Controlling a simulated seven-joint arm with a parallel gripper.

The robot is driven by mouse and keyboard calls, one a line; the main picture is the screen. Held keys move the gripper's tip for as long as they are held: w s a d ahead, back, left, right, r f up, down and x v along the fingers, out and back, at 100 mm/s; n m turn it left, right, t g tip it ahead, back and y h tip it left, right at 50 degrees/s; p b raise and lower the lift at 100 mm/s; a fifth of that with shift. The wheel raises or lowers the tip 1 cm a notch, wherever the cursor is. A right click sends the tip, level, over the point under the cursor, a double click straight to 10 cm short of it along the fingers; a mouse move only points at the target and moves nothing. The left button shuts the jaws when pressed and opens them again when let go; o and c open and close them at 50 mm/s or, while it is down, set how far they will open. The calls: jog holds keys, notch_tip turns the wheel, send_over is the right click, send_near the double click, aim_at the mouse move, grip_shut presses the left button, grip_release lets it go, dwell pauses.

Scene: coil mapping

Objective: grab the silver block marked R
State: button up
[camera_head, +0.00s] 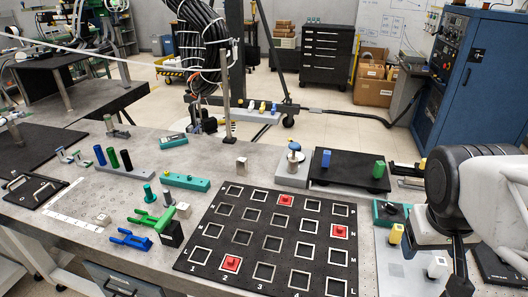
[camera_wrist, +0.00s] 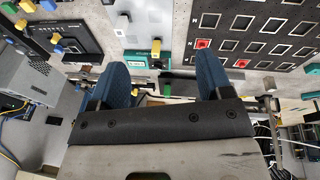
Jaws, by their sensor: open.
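My gripper (camera_wrist: 163,66) is open in the wrist view, with its two blue fingers apart and no block clearly held between them. No letter R can be read on any block. Small silver or pale blocks show in the head view: one behind the black grid board (camera_wrist: 262,28), a silver block (camera_head: 241,163); a pale block (camera_head: 103,219) at the left; another pale block (camera_head: 183,210) by the green clamp; and a whitish block (camera_head: 437,266) on the right plate. My arm is at the right of the head view, and its fingers are not clear there.
Red blocks (camera_head: 285,200) sit on the grid board. A yellow block (camera_head: 396,233) stands on the right plate. Blue and green blocks stand on a black platform (camera_head: 345,181) behind. Green and blue clamps (camera_head: 130,239) lie left of the board. Bare table shows at centre left.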

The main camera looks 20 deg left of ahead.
jog(key=w+a+f+n+t+h, duration=0.15)
jog(key=w+a+n, duration=0.35)
jog(key=w, duration=0.7)
jog(key=w+a+n+t+h, duration=0.1)
jog(key=w+a+n+h, duration=0.25)
jog(key=w+n, duration=0.6)
jog(key=n+t+y, duration=0.3)
jog(key=n+t, duration=0.5)
jog(key=n, duration=0.7)
send_over(239, 161)
jog(key=s+d, duration=0.5)
jog(key=d, duration=0.4)
notch_tip(239, 161, down, 16)
jog(key=a+f+n, duration=0.1)
jog(key=a, duration=0.2)
jog(key=a+f+n+y, duration=0.1)
jog(key=a+f, duration=0.1)
jog(key=a, duration=0.1)
jog(key=a+f+n+y, duration=0.1)
jog(key=a+f+n, duration=0.1)
jog(key=a, duration=0.1)
jog(key=shift+s+a, duration=0.25)
jog(key=shift+x, duration=1.35)
jog(key=shift+r, duration=0.1)
